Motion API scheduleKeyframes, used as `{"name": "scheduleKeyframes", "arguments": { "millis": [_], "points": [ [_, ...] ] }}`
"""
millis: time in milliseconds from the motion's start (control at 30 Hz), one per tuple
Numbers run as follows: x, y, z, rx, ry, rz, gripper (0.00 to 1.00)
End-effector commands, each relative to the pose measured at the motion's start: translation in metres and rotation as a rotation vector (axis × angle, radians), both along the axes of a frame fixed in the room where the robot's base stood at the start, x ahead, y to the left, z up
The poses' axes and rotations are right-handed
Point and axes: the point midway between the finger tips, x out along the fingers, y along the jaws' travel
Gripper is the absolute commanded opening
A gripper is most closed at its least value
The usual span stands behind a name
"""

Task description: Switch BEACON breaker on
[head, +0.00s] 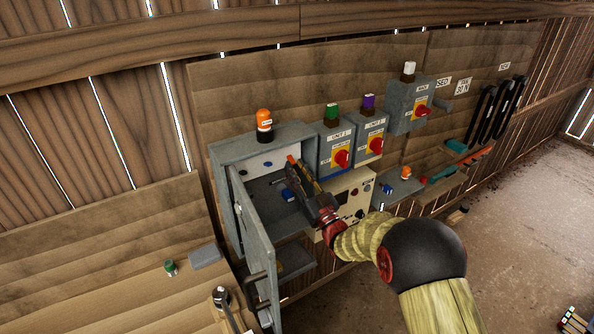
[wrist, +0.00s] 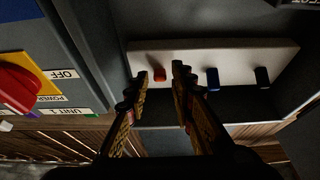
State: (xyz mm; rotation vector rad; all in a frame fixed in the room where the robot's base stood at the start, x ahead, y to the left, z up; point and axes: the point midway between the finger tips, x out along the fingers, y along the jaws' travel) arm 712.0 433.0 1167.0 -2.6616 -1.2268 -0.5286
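The grey breaker cabinet (head: 262,151) stands with its door (head: 256,247) open. In the wrist view, a pale breaker strip (wrist: 215,52) carries a small orange-red switch (wrist: 159,75), a blue switch (wrist: 212,79) and a black switch (wrist: 262,76). No BEACON label is readable. My gripper (head: 297,165) reaches into the cabinet from the right. Its fingers (wrist: 159,82) are apart, with the orange-red switch showing in the gap between their tips. I cannot tell whether either finger touches it. The blue switch also shows inside the cabinet in the head view (head: 287,194).
An orange beacon lamp (head: 264,124) stands on the cabinet. A grey switch box (head: 405,103) hangs farther right. The open door bounds the left side.

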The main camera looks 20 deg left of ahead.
Motion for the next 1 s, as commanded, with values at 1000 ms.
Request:
{"name": "scheduleKeyframes", "arguments": {
  "millis": [1000],
  "points": [
    [-0.001, -0.002, 0.011, -0.071, 0.06, 0.0, 0.0]
  ]
}}
